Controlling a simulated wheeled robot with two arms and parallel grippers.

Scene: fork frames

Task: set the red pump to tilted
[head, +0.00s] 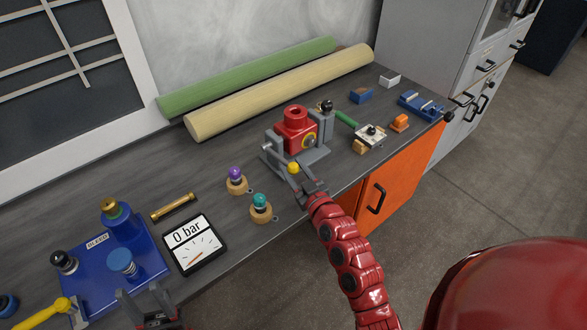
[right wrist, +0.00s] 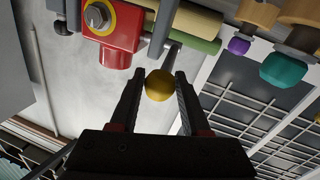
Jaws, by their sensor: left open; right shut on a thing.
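The red pump (head: 297,133) sits in a grey bracket (head: 318,158) on the bench and looks upright in the head view. Its red body also shows upside down in the right wrist view (right wrist: 122,38), with a yellow-ringed dial. A yellow ball knob (head: 293,168) on a grey lever is at the pump's front. My right gripper (right wrist: 159,77) is shut on this yellow knob (right wrist: 159,88), which lies between its fingers. My left gripper (head: 147,298) is open and empty at the bench's front edge, bottom of the head view.
Two wooden-based knobs, purple (head: 236,174) and teal (head: 261,201), stand left of the pump. A pressure gauge (head: 191,247) reading "0 bar" and a blue BLEED unit (head: 122,262) are further left. Long rolls (head: 285,91) lie behind. Small fixtures and a blue vise (head: 422,106) are right.

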